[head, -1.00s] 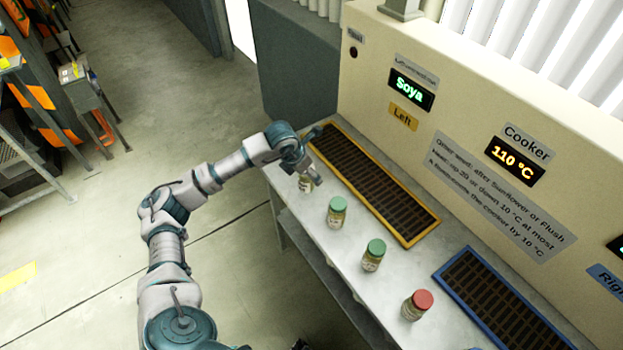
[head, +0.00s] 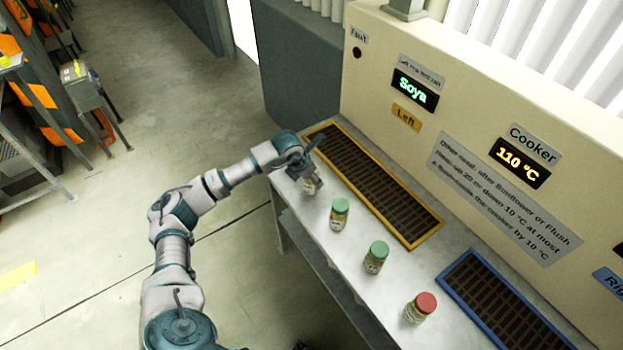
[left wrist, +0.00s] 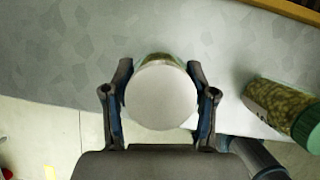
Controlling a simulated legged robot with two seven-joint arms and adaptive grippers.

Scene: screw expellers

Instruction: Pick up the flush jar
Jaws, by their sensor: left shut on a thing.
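A jar with a plain white lid (left wrist: 162,98) stands between the two fingers of my left gripper (left wrist: 161,100) in the left wrist view, and the fingers are shut on its sides. In the head view this jar (head: 313,185) shows below my left gripper (head: 309,176) at the far left end of the bench. Its label cannot be read, and I cannot tell whether it touches the bench. My right gripper is not in view.
A green-lidded jar (head: 340,213) is nearest, also in the left wrist view (left wrist: 280,108). Another green-lidded jar (head: 376,256) and a red-lidded jar (head: 420,307) stand farther along the bench (head: 325,237). A yellow-framed grate (head: 372,185) and blue-framed grate (head: 505,303) lie behind.

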